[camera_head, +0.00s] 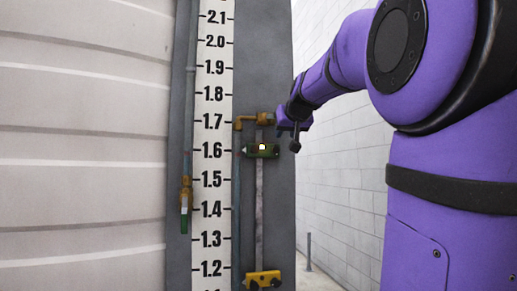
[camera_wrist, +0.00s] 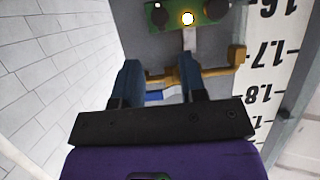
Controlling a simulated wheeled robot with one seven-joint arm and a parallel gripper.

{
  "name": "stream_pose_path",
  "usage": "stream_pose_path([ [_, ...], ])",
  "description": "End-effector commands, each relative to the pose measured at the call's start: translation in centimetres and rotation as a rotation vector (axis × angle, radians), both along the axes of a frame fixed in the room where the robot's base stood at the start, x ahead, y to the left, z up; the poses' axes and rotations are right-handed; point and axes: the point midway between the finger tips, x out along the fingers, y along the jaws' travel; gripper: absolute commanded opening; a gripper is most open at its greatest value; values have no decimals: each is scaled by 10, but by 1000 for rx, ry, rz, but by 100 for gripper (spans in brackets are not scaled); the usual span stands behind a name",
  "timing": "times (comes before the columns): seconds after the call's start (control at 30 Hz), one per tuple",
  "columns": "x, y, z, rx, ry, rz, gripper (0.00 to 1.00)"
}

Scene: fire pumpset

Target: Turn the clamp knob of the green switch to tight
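The green switch (camera_head: 262,150) with a lit yellow lamp is mounted on the strip beside the ruler, near the 1.6 mark. In the wrist view the green switch (camera_wrist: 202,14) is at the top edge, with a dark round knob (camera_wrist: 158,16) left of the lamp and another dark part right of it; which is the clamp knob I cannot tell. My gripper (camera_wrist: 158,62) is open, its two bluish fingers apart and below the switch in the wrist view. In the head view my gripper (camera_head: 285,124) is small, above and right of the switch, its fingers hard to make out.
A brass valve elbow (camera_head: 250,120) sits just above the switch; in the wrist view the brass part (camera_wrist: 220,70) with a blue piece shows behind the fingers. A yellow bracket (camera_head: 262,279) is lower down. A brass valve (camera_head: 185,195) hangs left of the ruler (camera_head: 213,150).

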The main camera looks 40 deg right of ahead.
Motion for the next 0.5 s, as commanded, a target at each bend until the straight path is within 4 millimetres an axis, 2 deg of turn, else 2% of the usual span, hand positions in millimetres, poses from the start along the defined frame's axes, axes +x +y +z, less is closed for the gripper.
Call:
stream_pose_path([
  [0.5, 62, -38, -32, 2, 3, 1, 38],
])
